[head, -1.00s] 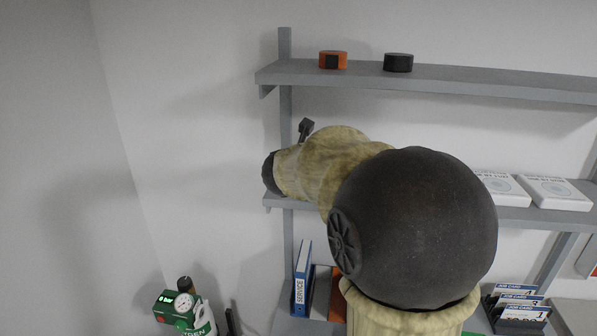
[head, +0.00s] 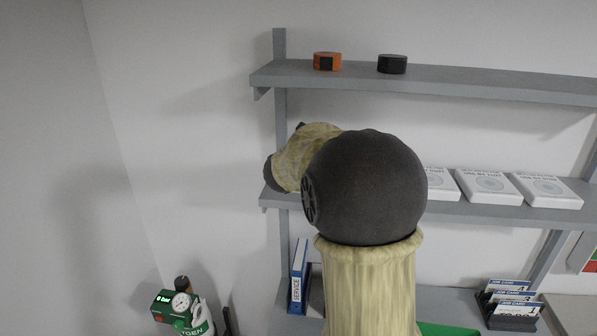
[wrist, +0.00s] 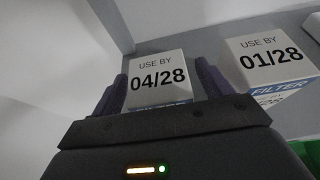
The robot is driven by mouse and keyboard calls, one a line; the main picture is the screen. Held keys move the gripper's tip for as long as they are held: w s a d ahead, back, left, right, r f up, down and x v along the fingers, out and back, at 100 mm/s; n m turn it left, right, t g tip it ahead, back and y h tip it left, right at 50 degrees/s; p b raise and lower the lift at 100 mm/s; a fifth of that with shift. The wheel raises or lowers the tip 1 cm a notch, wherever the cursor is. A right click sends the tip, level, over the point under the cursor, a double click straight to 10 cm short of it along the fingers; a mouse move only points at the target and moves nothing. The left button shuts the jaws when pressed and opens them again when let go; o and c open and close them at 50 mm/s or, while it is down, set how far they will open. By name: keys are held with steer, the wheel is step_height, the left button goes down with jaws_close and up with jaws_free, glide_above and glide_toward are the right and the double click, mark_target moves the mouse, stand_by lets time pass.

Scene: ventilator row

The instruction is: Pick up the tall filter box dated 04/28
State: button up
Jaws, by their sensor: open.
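The filter box dated 04/28 (wrist: 158,86) shows in the wrist view as a white box with "USE BY 04/28" on its face and a blue "FILTER" band at its lower edge. My gripper (wrist: 161,72) is open, with one dark finger on each side of this box in the picture. I cannot tell whether the fingers touch it. The gripper body hides the box's lower part. A similar box dated 01/28 (wrist: 269,62) stands to the right. In the head view my arm hides the gripper and both boxes.
The upper shelf (head: 440,82) holds an orange roll (head: 327,61) and a black roll (head: 392,64). White flat packs (head: 485,187) lie on the middle shelf (head: 450,207). Lower down are a blue service binder (head: 298,277), a job card holder (head: 512,307) and a green oxygen unit (head: 180,309).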

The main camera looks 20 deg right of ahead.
stand_by(0.4)
steer(key=c, duration=1.1)
steer(key=shift+o, duration=0.2)
steer(key=shift+s+a+r, duration=0.1)
steer(key=shift+s+r, duration=0.05)
steer(key=shift+r, duration=0.05)
steer(key=shift+s+a+r, duration=0.1)
steer(key=shift+s+r, duration=0.05)
step_height(320, 180, up, 7)
steer(key=shift+f+p, duration=0.1)
steer(key=shift+p, duration=0.95)
steer(key=s+a+b, duration=0.5)
steer(key=s+a, duration=0.6)
steer(key=s, duration=0.5)
steer(key=shift+f+b, duration=0.2)
steer(key=shift+b, duration=0.2)
steer(key=shift+d, duration=0.1)
steer(key=shift+w, duration=0.1)
